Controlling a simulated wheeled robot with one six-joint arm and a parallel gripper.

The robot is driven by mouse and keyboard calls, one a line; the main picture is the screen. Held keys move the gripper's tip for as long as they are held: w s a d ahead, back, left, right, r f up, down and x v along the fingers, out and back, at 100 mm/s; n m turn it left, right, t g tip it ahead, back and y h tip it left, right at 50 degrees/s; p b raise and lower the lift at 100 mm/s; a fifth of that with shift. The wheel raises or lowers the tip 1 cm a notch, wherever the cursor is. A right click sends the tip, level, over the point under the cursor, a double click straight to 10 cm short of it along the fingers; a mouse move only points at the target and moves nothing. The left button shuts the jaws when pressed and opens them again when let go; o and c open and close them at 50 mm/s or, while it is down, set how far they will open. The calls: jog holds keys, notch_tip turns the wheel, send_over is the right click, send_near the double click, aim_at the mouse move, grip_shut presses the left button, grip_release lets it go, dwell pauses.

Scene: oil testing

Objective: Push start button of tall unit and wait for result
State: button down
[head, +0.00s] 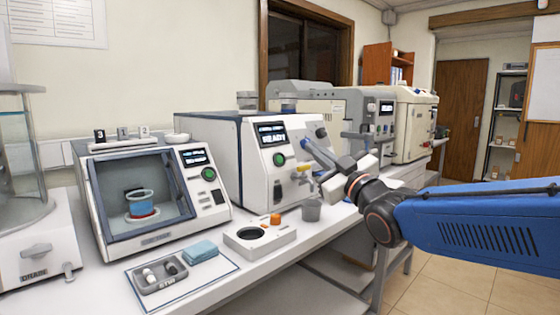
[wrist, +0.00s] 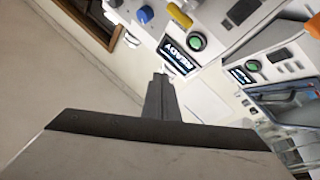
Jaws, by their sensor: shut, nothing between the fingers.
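The tall white unit (head: 245,172) stands mid-bench. Its lit screen (head: 271,133) reads READY; the screen also shows in the wrist view (wrist: 174,54). Its round green start button (head: 279,159) is below the screen, and appears in the wrist view (wrist: 195,42) too. My gripper (head: 306,143) is in front of this unit, right of the button in the head view. In the wrist view its fingers (wrist: 160,78) are together and empty, pointing near the screen, with the button up and to the right, apart from them.
A lower unit (head: 142,193) with a glass door and a beaker inside stands left, with its own green button (head: 209,174). A yellow knob (head: 303,168) and grey cup (head: 311,210) are near my gripper. A tray (head: 161,277) and blue cloth (head: 200,252) lie in front.

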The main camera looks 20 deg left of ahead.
jog(key=shift+s+a+r, duration=0.1)
jog(key=shift+a, duration=0.05)
send_near(280, 159)
jog(key=w+a+r, duration=0.3)
jog(key=r, duration=0.1)
jog(key=shift+w, duration=0.2)
dwell(0.4)
jog(key=shift+a+f, duration=0.15)
jog(key=shift+a, duration=0.15)
dwell(1.7)
jog(key=shift+w+a, duration=0.1)
jog(key=shift+a, duration=0.1)
jog(key=shift+w+a+f, duration=0.15)
jog(key=shift+a+f, duration=0.1)
jog(key=shift+a, duration=0.1)
dwell(0.9)
jog(key=shift+d+r, duration=0.1)
jog(key=shift+d, duration=0.05)
jog(key=shift+s+d+r, duration=0.25)
jog(key=shift+d, duration=0.3)
